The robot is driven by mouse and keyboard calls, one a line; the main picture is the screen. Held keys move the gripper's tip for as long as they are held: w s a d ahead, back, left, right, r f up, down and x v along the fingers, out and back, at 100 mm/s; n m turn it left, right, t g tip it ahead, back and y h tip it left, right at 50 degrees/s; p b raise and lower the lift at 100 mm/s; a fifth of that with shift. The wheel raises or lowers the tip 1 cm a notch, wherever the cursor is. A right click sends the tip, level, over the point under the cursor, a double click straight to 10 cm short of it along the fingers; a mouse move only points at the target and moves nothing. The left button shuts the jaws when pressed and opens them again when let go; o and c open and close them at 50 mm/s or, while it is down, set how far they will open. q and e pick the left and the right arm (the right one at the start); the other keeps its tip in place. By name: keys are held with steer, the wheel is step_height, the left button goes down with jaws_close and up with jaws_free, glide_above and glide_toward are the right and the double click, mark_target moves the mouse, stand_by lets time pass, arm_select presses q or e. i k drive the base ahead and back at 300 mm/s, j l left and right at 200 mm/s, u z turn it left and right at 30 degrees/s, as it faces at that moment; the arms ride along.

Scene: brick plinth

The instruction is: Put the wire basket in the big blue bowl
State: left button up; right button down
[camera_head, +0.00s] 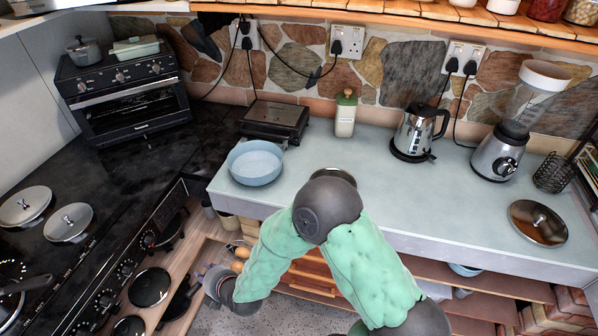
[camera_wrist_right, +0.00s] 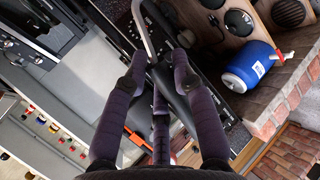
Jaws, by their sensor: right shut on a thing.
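The wire basket (camera_head: 553,173) is dark and stands at the right end of the pale blue counter. The big blue bowl (camera_head: 257,167) stands at the counter's left end and looks empty. My right arm crosses the lower middle of the head view, and its gripper (camera_head: 214,284) is low in front of the stove, well away from both. In the right wrist view its dark fingers (camera_wrist_right: 160,68) close around a bent grey metal bar (camera_wrist_right: 143,28). What the bar belongs to is unclear. My left gripper is not in view.
A silver lid (camera_head: 538,222) lies in front of the basket. A blender (camera_head: 507,140), a kettle (camera_head: 417,133) and a bottle (camera_head: 346,113) stand along the back. The counter's middle is mostly clear. A blue container (camera_wrist_right: 248,66) shows in the wrist view.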

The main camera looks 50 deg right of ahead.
mark_target(249, 186)
steer(key=z, duration=1.5)
steer(key=i+j+z, duration=0.2)
steer(key=j, duration=0.15)
steer(key=i+j+z, duration=0.1)
steer(key=j+z, duration=0.15)
steer(key=i+j+z, duration=0.2)
steer(key=j, duration=0.3)
steer(key=k, duration=0.1)
